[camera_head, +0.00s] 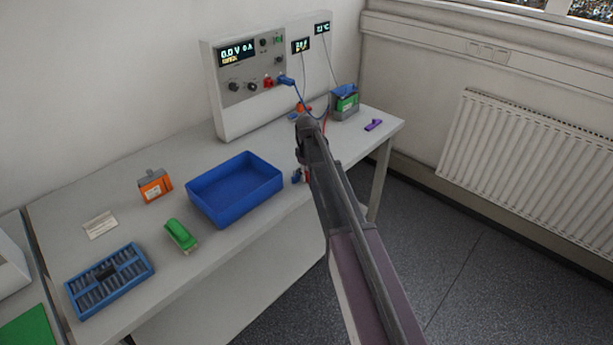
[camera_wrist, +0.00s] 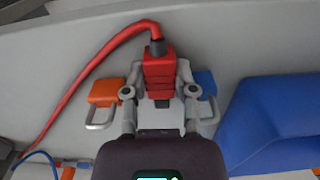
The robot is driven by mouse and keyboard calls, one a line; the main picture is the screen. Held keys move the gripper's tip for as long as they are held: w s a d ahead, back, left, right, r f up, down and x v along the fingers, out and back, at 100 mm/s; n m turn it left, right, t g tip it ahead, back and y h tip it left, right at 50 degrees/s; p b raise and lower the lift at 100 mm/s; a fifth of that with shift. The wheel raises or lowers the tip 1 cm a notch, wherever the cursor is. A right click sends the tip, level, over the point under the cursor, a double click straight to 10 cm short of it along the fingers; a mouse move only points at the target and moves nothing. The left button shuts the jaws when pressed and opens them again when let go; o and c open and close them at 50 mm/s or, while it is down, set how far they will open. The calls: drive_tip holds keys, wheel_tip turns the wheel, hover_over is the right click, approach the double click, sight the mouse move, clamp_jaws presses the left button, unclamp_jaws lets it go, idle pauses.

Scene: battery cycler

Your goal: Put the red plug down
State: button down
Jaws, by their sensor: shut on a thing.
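The red plug (camera_wrist: 157,75) is between the fingers of my gripper (camera_wrist: 159,92) in the wrist view. My gripper is shut on it. A thick red cable (camera_wrist: 88,75) leaves the plug's far end through a dark sleeve and curves down to the left. The plug is over or at the light tabletop (camera_wrist: 225,38); I cannot tell whether it touches. In the head view my arm hides most of the gripper and plug.
A blue bin (camera_head: 232,190) stands left of my arm, and its side is close in the wrist view (camera_wrist: 285,125). Orange (camera_wrist: 105,92) and blue (camera_wrist: 205,82) pieces with grey loops flank the plug. The cycler panel (camera_head: 258,80) and a grey holder (camera_head: 344,103) stand behind.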

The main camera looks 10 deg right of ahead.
sight(307, 174)
drive_tip(key=shift+r, duration=0.15)
wheel_tip(307, 174, up, 10)
drive_tip(key=p, duration=1)
drive_tip(key=shift+f, duration=0.2)
idle(0.7)
